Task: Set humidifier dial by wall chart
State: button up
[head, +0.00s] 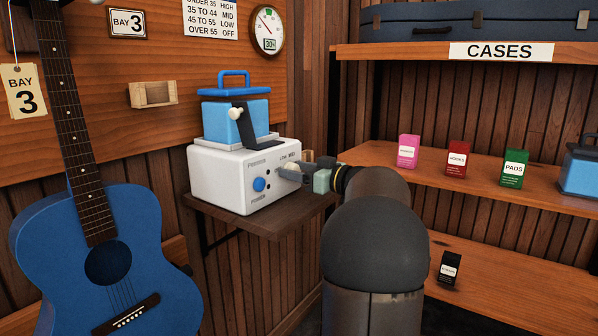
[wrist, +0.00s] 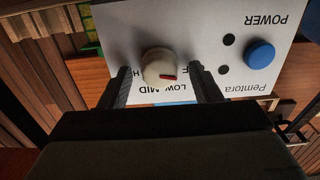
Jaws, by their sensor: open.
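The white humidifier (head: 225,180) with a blue water tank (head: 243,118) stands on a small wall shelf. Its cream dial (wrist: 158,64) shows in the wrist view with a red mark pointing right, towards a label mostly hidden by a finger, ending in F. LOW and MID are printed beside the dial; an H shows at the left finger. My gripper (head: 311,170) is open, its fingers either side of the dial; contact is unclear. The wall chart (head: 210,17) reads under 35 high, 35 to 44 mid, 45 to 55 low, over 55 off. The round gauge (head: 267,27) appears to read 30.
A blue power button (wrist: 260,54) is beside the dial. A wooden block holder (head: 153,95) is on the wall. Shelves at right hold small boxes (head: 457,160) and a blue container (head: 580,170).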

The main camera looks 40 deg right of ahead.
jog(key=c, duration=1)
